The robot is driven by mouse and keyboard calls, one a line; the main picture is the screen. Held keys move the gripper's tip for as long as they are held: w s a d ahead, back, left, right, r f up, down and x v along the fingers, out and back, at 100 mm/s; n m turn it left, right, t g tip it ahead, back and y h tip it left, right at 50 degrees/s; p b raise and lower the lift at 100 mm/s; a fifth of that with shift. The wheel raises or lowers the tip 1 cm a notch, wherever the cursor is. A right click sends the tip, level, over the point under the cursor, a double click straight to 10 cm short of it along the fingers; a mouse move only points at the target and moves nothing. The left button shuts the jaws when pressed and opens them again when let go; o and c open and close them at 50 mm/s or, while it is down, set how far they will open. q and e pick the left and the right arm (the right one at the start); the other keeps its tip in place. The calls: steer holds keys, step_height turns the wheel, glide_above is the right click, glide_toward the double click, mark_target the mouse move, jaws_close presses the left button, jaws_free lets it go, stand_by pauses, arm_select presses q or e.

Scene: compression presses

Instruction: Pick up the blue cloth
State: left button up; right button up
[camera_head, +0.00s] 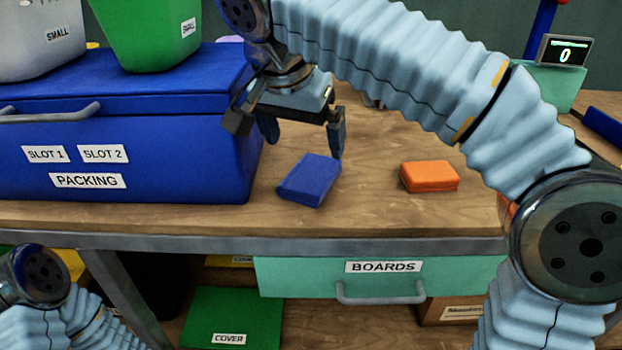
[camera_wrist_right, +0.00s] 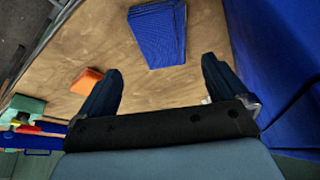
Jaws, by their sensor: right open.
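The blue cloth (camera_head: 309,180) is a folded block lying at an angle on the wooden table near its front edge. It also shows in the right wrist view (camera_wrist_right: 157,34), ahead of and between the fingers. My right gripper (camera_head: 305,143) is open and empty, pointing down just above and behind the cloth, apart from it. Its two fingers also show in the right wrist view (camera_wrist_right: 161,88). My left arm shows at the lower left corner, but its gripper is out of view.
An orange folded block (camera_head: 429,177) lies right of the cloth. A blue PACKING box (camera_head: 190,165) stands close on the left, with a green bin (camera_head: 150,35) and a grey SMALL bin (camera_head: 40,45) on top. A BOARDS drawer (camera_head: 300,275) is below the table edge.

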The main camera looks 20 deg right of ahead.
mark_target(313, 170)
steer(key=b+x, duration=0.1)
steer(key=x, duration=0.8)
steer(key=shift+r, duration=0.1)
steer(key=shift+c, duration=0.3)
steer(key=c, duration=1.1)
steer(key=shift+r, duration=0.65)
steer(key=s+a+r, duration=0.1)
steer(key=s+r, duration=0.3)
steer(key=s+a+r+p, duration=0.1)
steer(key=s+r, duration=0.3)
steer(key=s, duration=0.1)
steer(key=s+a+r+p, duration=0.1)
steer(key=s+r, duration=0.2)
steer(key=s, duration=0.1)
steer(key=shift+s+a+r, duration=0.25)
steer(key=shift+a+r, duration=0.15)
